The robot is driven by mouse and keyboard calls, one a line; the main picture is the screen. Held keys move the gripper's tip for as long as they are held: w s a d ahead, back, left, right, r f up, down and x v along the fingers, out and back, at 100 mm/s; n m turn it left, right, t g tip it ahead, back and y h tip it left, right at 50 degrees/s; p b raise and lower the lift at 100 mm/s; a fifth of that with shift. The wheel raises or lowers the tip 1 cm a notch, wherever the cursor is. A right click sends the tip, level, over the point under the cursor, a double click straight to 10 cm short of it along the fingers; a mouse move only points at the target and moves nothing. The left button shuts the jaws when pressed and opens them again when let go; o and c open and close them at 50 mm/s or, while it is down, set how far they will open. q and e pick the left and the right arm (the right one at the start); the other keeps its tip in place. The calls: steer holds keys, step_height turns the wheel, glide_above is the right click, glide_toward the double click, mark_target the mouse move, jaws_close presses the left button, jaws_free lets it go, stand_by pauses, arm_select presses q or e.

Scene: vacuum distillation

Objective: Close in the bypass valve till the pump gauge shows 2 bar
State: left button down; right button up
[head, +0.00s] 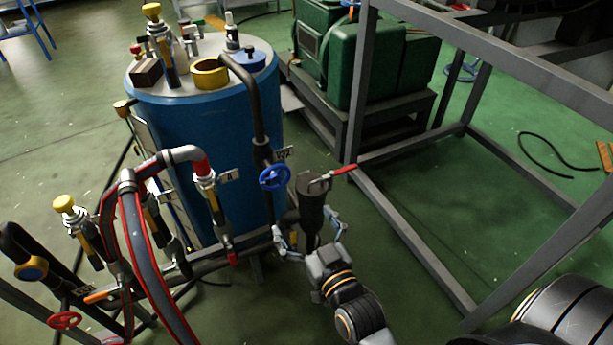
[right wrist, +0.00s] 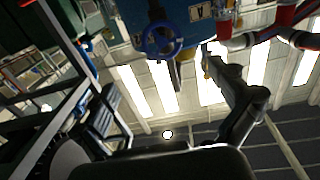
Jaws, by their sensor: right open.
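A blue handwheel (head: 274,177) sits on the dark pipe in front of the blue tank, under a small tag whose text I cannot read surely. It also shows in the right wrist view (right wrist: 162,40), upper middle. My right gripper (head: 308,228) is open below and to the right of this wheel, its fingers spread around a dark upright fitting (head: 312,205); I cannot tell whether they touch it. A red lever (head: 345,170) shows at the fitting's top. Which valve is the bypass valve is not clear, and no pump gauge reading is legible. My left gripper is not in view.
The blue tank (head: 205,125) stands behind the pipework. Red-banded hoses (head: 150,265), a red handwheel (head: 64,320) and yellow-capped fittings (head: 64,203) crowd the left. A grey metal frame (head: 415,245) stands at the right, with green machinery (head: 365,65) behind.

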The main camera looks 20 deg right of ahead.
glide_toward(276, 180)
steer(key=w, duration=0.1)
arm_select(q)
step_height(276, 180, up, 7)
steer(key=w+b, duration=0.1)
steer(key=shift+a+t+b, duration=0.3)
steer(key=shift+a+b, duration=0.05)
arm_select(e)
steer(key=w, duration=0.9)
steer(key=shift+a, duration=0.1)
steer(key=shift+c, duration=0.2)
steer(key=c, duration=1.1)
